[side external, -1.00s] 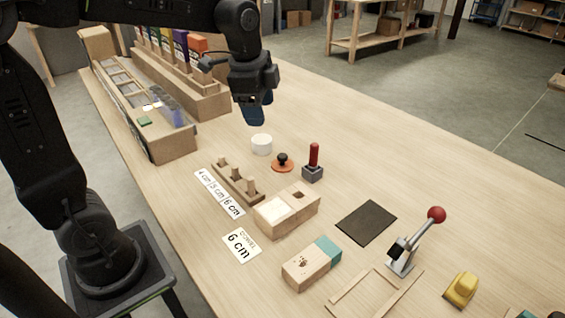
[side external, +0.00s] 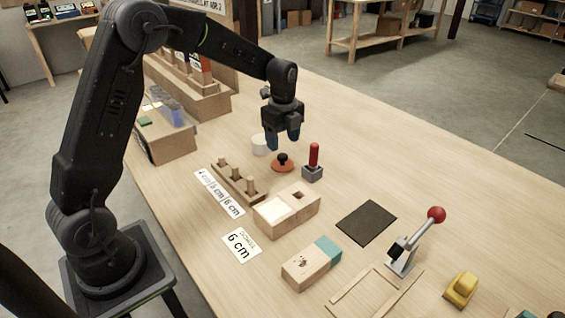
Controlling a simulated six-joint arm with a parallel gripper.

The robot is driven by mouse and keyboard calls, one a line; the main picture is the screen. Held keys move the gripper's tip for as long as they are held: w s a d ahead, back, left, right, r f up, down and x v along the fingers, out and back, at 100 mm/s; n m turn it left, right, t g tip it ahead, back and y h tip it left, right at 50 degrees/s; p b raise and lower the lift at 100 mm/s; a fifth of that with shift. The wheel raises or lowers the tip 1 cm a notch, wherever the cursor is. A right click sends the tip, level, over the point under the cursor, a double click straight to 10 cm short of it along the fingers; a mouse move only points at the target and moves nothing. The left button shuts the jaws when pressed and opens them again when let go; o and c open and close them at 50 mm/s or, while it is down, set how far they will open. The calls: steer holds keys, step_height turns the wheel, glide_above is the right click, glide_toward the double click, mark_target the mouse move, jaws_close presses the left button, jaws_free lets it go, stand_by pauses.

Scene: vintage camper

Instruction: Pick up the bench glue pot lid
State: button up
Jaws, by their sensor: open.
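The glue pot lid (side external: 283,164) is an orange disc with a black knob, lying on the wooden bench. A white round pot (side external: 259,144) stands just behind it to the left, partly hidden by my gripper. The jaws are open and hold nothing.
A red-handled tool in a grey block (side external: 313,172) stands close to the right of the lid. A pegged wooden rack (side external: 237,185) and a wooden box (side external: 286,222) are in front. A dark mat (side external: 366,222) lies to the right. The bench behind on the right is clear.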

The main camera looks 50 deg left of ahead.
mark_target(283, 155)
steer(key=shift+s+f, duration=0.1)
steer(key=shift+f, duration=2.95)
steer(key=shift+c, duration=0.2)
steer(key=c, duration=1)
steer(key=shift+o, duration=0.2)
steer(key=shift+r, duration=0.15)
